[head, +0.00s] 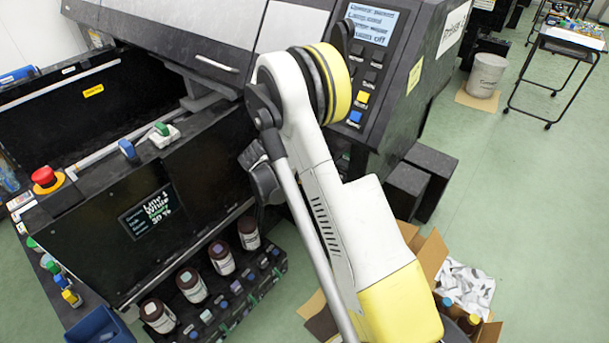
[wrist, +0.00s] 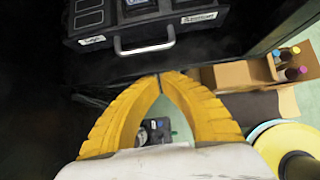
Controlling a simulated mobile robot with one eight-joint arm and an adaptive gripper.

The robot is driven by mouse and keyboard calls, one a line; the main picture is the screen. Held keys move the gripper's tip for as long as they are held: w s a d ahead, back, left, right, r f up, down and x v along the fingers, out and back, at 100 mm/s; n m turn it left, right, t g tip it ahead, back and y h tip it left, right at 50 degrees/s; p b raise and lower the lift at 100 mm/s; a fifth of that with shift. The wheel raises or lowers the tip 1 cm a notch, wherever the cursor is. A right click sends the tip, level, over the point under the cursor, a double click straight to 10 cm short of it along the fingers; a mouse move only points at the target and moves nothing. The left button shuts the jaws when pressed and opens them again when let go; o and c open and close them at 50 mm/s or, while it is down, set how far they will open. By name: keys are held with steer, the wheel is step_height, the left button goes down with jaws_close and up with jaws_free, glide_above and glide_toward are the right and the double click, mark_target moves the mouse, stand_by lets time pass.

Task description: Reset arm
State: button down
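My gripper (wrist: 160,80) shows in the wrist view with its two yellow ribbed fingers bent inward and their tips touching. Nothing is held at the tips. My white and yellow arm (head: 325,180) is folded in front of the machine in the head view; the yellow fingers cannot be made out there. Several dark ink bottles with pale labels, such as this one (head: 191,285), stand in a row at the machine's lower front. Past the fingers in the wrist view is a dark unit with a metal handle (wrist: 143,46).
The large dark printer (head: 180,190) fills the left and middle, with a red stop button (head: 46,179). An open cardboard box (head: 430,255) holding bottles stands on the floor by my arm; it also shows in the wrist view (wrist: 235,75).

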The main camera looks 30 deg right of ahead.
steer(key=p+v, duration=0.2)
steer(key=v, duration=0.5)
steer(key=shift+r, duration=0.15)
